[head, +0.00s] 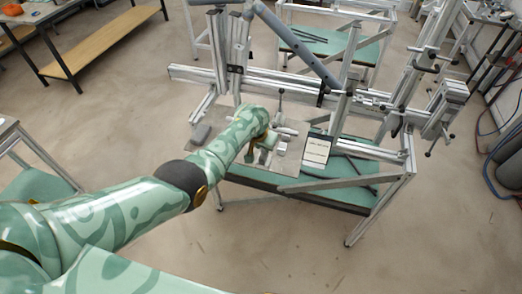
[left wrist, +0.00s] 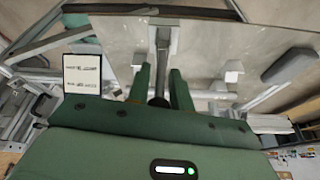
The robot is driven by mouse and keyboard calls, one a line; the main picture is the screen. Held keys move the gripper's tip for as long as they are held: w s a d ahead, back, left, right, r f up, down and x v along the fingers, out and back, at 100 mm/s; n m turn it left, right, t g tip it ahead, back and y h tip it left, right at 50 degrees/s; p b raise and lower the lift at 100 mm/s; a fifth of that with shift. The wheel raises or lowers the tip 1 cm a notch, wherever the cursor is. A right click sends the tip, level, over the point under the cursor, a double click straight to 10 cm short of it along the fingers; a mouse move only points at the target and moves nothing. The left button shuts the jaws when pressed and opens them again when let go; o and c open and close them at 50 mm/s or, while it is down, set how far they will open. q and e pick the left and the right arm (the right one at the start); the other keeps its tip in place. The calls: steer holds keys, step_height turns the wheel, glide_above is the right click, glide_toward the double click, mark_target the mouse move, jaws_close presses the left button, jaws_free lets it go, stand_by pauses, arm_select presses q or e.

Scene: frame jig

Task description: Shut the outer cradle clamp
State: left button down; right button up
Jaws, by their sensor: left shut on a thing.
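My left gripper (head: 265,148) is over the metal plate of the jig stand, its arm reaching in from the lower left. In the left wrist view the two green fingers (left wrist: 160,90) stand on either side of a grey clamp lever (left wrist: 161,48) with a dark round end. The gripper is shut on this lever. In the head view the arm and hand hide most of the held clamp. A second upright lever with a dark tip (head: 281,97) stands just behind the gripper. I cannot tell whether the held clamp's arm is fully down. My right gripper is not in view.
A white framed card (head: 317,150) stands right of the gripper. A bicycle-like grey frame tube (head: 295,45) rises behind it, with aluminium rails (head: 262,77) around. A grey block (head: 201,133) lies left on the plate. The floor in front of the stand is clear.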

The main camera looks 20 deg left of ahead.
arm_select(q)
steer(key=shift+w+g+b, duration=0.35)
steer(key=shift+g+b, duration=0.15)
steer(key=shift+b, duration=0.1)
steer(key=c, duration=1.6)
jaws_free()
steer(key=shift+o, duration=0.5)
steer(key=shift+w, duration=0.1)
steer(key=p+v, duration=0.9)
steer(key=shift+w+d+r, duration=0.1)
steer(key=shift+r, duration=0.1)
steer(key=p+v, duration=0.3)
steer(key=v, duration=0.3)
steer(key=shift+r, duration=0.35)
